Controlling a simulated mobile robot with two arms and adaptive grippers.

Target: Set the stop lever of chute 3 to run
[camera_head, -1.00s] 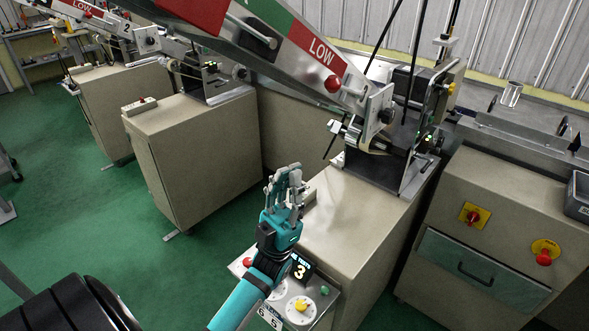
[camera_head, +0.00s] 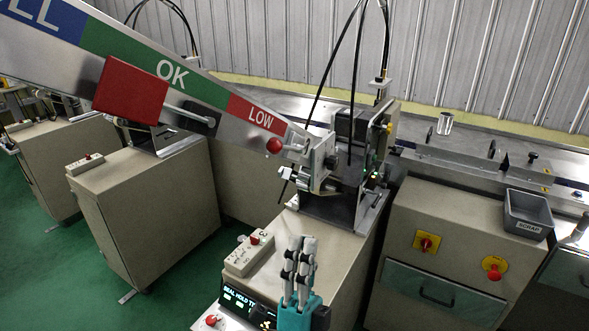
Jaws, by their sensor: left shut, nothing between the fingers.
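The chute (camera_head: 215,97) slopes down to the right, with OK and LOW bands on its side. A red ball knob (camera_head: 274,146) sits at its lower end, apart from my gripper. I cannot tell for sure whether this knob is the stop lever, or its setting. A small box marked 3 (camera_head: 250,254) stands on the cabinet below. My left gripper (camera_head: 300,240) is shut and empty, fingers up, in front of the cabinet and well below the knob. My right gripper is out of view.
A black-handled crank (camera_head: 283,190) juts out under the chute end. A red plate (camera_head: 130,90) with a rod stands out from the chute. A display panel (camera_head: 245,302) lies beside my left gripper. A grey scrap bin (camera_head: 528,214) is at the right.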

